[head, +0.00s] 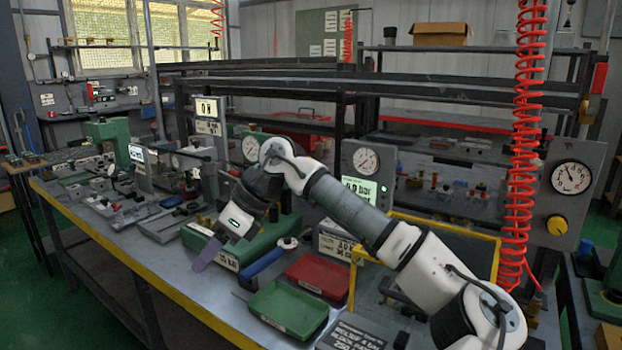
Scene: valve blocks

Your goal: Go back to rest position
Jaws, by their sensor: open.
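My arm reaches from the lower right of the head view across the workbench (140,237). My gripper (204,258) hangs at its end, fingers pointing down and left above the bench near the front edge. The fingers look purple-grey and overlap from this angle. Nothing shows held between them. A green block fixture (266,240) stands just behind and to the right of the gripper. A blue-handled tool (263,262) lies to its right. My arm hides part of the bench behind it.
A green tray (288,310) and a red tray (318,274) lie right of the gripper. A yellow frame (445,228) stands under my forearm. A gauge panel (368,162) stands behind my arm. A red coiled hose (524,130) hangs at right. Small parts crowd the left bench.

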